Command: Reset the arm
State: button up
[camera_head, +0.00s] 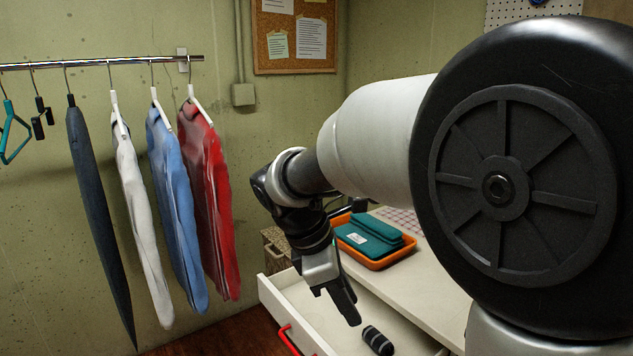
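My arm reaches in from the right and covers much of the right half of the head view. My gripper (340,302) points down over an open white drawer (285,296) with a red handle. The fingers show nearly side-on, so I cannot tell whether they are open or shut. A small black cylinder with a grey band (377,340) lies in the drawer, just below and right of the fingertips and apart from them.
At left, several garments hang from a metal rail (100,62), including a red shirt (210,200). A corkboard (294,38) hangs behind. Wooden floor shows below the garments.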

jog(key=s+d+r+m+t+y, duration=0.2)
jog(key=s+d+m, duration=0.2)
jog(key=s+m, duration=0.45)
jog(key=s+d+r+m+t+y, duration=0.25)
jog(key=s+d+m, duration=0.35)
jog(key=m, duration=0.4)
notch_tip(320, 180, up, 21)
jog(key=s+a+p, duration=0.1)
jog(key=p, duration=2)
jog(key=shift+a, duration=0.25)
jog(key=shift+s, duration=0.1)
